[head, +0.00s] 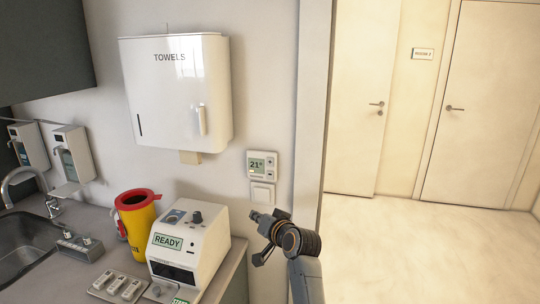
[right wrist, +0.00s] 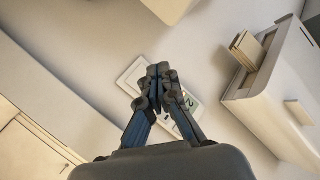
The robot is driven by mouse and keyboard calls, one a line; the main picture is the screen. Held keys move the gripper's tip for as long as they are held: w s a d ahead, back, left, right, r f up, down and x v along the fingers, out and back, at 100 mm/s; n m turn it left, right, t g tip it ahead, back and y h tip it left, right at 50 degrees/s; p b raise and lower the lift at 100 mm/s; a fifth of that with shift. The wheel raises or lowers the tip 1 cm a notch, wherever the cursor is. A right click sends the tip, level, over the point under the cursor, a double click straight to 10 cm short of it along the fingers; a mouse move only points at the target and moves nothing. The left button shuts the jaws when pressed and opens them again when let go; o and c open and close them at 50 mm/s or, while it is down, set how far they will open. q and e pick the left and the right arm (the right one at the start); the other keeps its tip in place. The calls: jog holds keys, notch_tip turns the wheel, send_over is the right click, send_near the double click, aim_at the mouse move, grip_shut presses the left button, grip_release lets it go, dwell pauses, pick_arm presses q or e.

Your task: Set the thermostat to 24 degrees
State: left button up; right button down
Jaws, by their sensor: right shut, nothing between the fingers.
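The thermostat (head: 258,162) is a small white wall unit with a greenish display reading 21° and two small buttons at its right side. It hangs just above a white wall switch (head: 263,194). My right gripper (head: 256,216) is shut and empty, below the switch in the head view, apart from the thermostat. In the right wrist view, my shut fingertips (right wrist: 157,72) lie in front of the wall plates. They cover part of the thermostat (right wrist: 191,102), and part of the switch plate (right wrist: 133,76) shows beside them. My left gripper is not in view.
A towel dispenser (head: 178,90) hangs above left of the thermostat. A white device marked READY (head: 205,240) and a yellow bin (head: 138,222) stand on the counter (head: 90,205) at left. A door frame (head: 312,100) edges the wall at right, with open floor beyond.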

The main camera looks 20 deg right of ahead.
aim_at(270, 162)
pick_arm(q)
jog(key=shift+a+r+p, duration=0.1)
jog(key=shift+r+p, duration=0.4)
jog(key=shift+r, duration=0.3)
pick_arm(e)
notch_tip(270, 162, up, 11)
jog(key=d+t, duration=0.1)
jog(key=shift+s+m, duration=0.15)
jog(key=shift+m, duration=0.15)
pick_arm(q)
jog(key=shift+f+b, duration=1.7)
pick_arm(e)
jog(key=shift+w+d, duration=0.8)
jog(key=shift+w, duration=0.4)
jog(key=shift+w+d, duration=0.85)
jog(key=shift+w, duration=0.4)
jog(key=shift+w+d, duration=0.8)
jog(key=shift+w, duration=0.4)
jog(key=shift+w, duration=0.1)
jog(key=shift+w+d, duration=0.25)
